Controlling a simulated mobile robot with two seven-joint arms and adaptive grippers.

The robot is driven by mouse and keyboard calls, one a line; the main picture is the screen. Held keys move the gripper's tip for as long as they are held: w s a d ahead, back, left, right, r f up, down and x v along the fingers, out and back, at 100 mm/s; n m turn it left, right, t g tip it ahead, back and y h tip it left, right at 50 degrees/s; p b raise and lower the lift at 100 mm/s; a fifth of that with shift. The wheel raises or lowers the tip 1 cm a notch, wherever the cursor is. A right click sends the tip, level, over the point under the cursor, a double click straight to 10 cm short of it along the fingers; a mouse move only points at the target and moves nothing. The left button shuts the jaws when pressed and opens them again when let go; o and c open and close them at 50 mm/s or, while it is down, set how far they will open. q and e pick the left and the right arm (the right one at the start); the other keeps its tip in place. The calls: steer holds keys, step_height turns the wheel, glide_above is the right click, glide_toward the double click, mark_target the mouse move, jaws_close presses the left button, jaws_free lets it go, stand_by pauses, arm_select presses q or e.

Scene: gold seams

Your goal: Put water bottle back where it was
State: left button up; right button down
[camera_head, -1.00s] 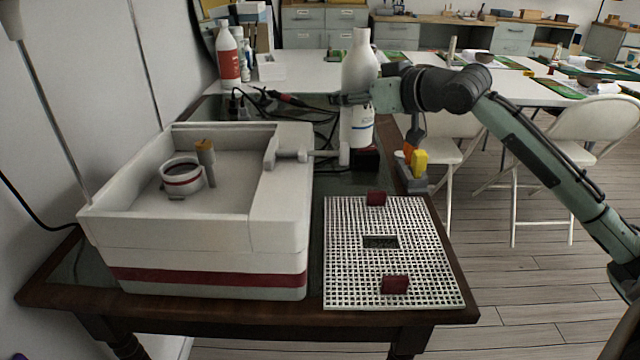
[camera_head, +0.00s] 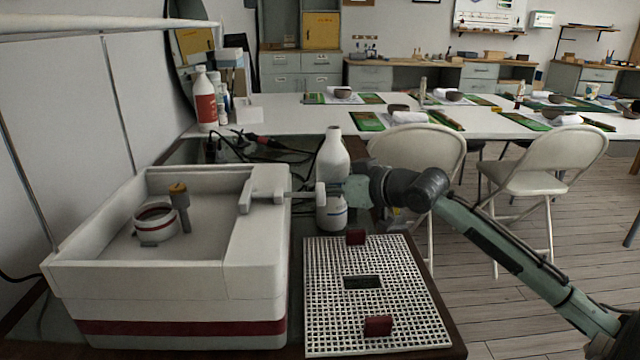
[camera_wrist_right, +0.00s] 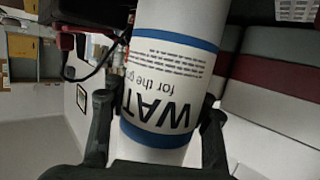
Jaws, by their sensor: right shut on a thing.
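The white water bottle (camera_head: 332,162) is upright just behind the grid tray, at the right end of the white machine's arm. My right gripper (camera_head: 333,194) is shut on its body from the right. In the right wrist view the bottle (camera_wrist_right: 172,62), with blue bands and "WAT" lettering, lies between the two dark fingers of the gripper (camera_wrist_right: 158,122). The bottle's base is low, near the table top; I cannot tell whether it touches. My left gripper is not in view.
The white basin machine (camera_head: 180,285) fills the table's left. The white grid tray (camera_head: 330,310) with two dark red blocks lies in front of the bottle. Cables (camera_head: 270,150) lie behind. A red-labelled bottle (camera_head: 205,105) stands on the back table. Folding chairs (camera_head: 415,150) stand at right.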

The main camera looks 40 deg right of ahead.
steer(key=c, duration=0.7)
jaws_free()
steer(key=shift+f, duration=0.1)
steer(key=shift+s, duration=0.3)
steer(key=v, duration=1.1)
steer(key=shift+s+r, duration=0.15)
steer(key=shift+r, duration=0.15)
steer(key=shift+d, duration=0.1)
